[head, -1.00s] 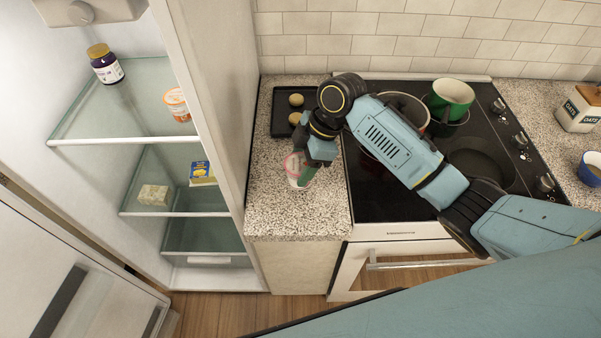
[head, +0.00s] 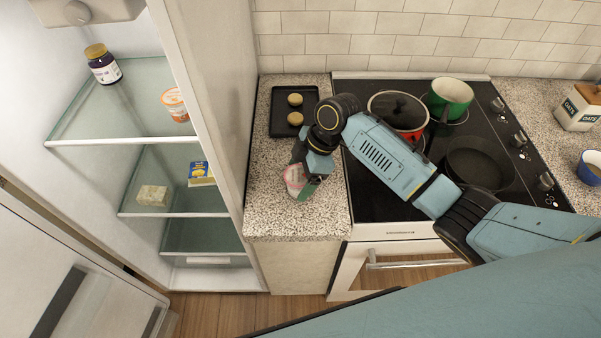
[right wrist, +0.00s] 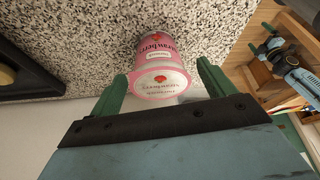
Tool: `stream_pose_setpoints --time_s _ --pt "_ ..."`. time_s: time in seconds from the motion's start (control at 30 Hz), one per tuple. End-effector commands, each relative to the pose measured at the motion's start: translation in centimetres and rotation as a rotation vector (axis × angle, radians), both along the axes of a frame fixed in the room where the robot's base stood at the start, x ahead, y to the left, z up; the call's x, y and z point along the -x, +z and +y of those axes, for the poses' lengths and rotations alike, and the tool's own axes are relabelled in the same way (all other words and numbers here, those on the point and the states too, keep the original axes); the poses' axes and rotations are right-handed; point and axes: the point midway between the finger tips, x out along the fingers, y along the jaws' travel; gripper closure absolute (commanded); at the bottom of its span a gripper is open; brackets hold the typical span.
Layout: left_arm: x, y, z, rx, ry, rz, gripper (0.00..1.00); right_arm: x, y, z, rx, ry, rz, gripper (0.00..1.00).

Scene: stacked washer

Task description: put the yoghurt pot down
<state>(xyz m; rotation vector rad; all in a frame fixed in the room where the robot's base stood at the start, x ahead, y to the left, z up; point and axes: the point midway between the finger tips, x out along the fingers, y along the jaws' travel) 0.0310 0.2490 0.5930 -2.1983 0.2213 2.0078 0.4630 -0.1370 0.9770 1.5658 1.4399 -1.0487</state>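The yoghurt pot (head: 294,179) is small and pink-and-white. It stands on the speckled counter (head: 262,215) left of the stove, near the fridge. In the right wrist view the pot (right wrist: 158,84) shows its strawberry label and lid, and its far end seems to meet the counter. My right gripper (head: 303,181) is low at the pot, coming from the right. In the right wrist view its green fingers stand apart on either side of the pot, with a visible gap on the right.
A dark tray (head: 277,122) with round buns lies behind on the counter. The stove (head: 380,205) to the right holds a lidded red pot (head: 411,134), a green pot (head: 455,92) and a pan (head: 470,160). The open fridge (head: 225,90) stands left. The counter's front is clear.

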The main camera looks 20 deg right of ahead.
Motion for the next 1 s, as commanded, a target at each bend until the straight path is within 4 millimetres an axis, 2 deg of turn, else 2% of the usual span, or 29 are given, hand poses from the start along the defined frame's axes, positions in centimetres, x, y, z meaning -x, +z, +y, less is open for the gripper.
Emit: stream_pose_setpoints --time_s 0.2,0.33,0.8,1.0 --pt "0.0 0.0 0.0 0.000 0.000 0.001 0.00 0.0 0.1 0.0 0.000 0.000 0.000 0.18" --pt "0.0 0.1 0.0 0.000 0.000 0.001 0.00 0.0 1.0 -0.3 0.001 0.000 -0.002 0.18" --pt "0.0 0.2 0.0 0.000 0.000 0.000 0.00 0.2 9.6 -3.8 0.000 0.001 -0.004 0.18" --pt "-0.1 0.2 0.0 0.000 0.000 0.000 0.00 0.3 11.2 -4.5 0.000 0.000 0.000 0.18"
